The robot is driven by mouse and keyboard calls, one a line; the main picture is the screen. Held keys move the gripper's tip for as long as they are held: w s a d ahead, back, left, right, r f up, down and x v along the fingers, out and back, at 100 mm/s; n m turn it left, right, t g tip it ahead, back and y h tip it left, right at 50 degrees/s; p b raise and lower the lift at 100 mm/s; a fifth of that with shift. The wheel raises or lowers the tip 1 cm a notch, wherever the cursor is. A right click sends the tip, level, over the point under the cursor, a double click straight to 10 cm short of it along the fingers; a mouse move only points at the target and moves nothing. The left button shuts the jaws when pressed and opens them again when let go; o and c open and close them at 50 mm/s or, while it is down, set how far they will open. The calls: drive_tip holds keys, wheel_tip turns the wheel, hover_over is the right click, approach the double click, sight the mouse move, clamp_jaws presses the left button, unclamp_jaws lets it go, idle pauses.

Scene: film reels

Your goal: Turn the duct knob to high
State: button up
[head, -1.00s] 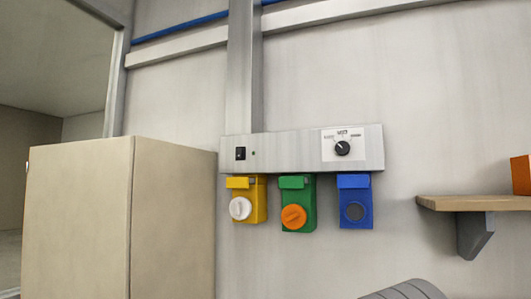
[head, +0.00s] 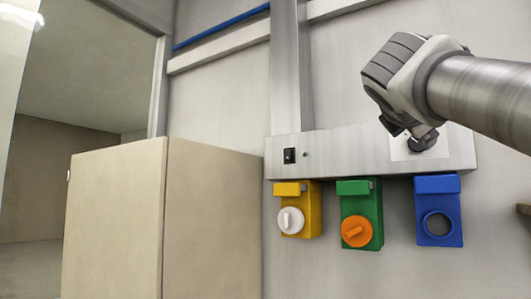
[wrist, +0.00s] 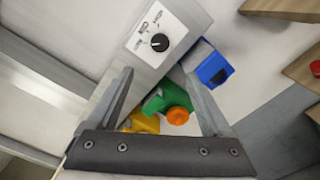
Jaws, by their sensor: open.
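The duct knob (wrist: 159,42) is a small black round knob on a white label plate (wrist: 157,31) with printed settings around it. The print is too small to read and I cannot tell which setting it points at. In the wrist view it lies ahead of the fingertips, near the midline between them. My gripper (wrist: 158,76) is open, with nothing between its fingers. In the head view my gripper (head: 410,134) is in front of the right part of the metal wall panel (head: 350,152) and hides most of the knob and part of its plate (head: 453,143).
Yellow (head: 313,207), green (head: 371,205) and blue (head: 460,208) boxes hang below the panel; the yellow has a white knob, the green an orange knob. A black switch (head: 289,155) sits at the panel's left. A beige cabinet (head: 115,220) stands left. A wooden shelf (wrist: 285,8) is at right.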

sight(417, 143)
drive_tip(key=p+x, duration=0.6)
drive_tip(key=x, duration=1)
drive_tip(key=shift+d+r, duration=0.1)
drive_tip(key=shift+r, duration=0.05)
drive_tip(key=shift+w+d, duration=0.3)
drive_tip(key=shift+w, duration=0.15)
clamp_jaws()
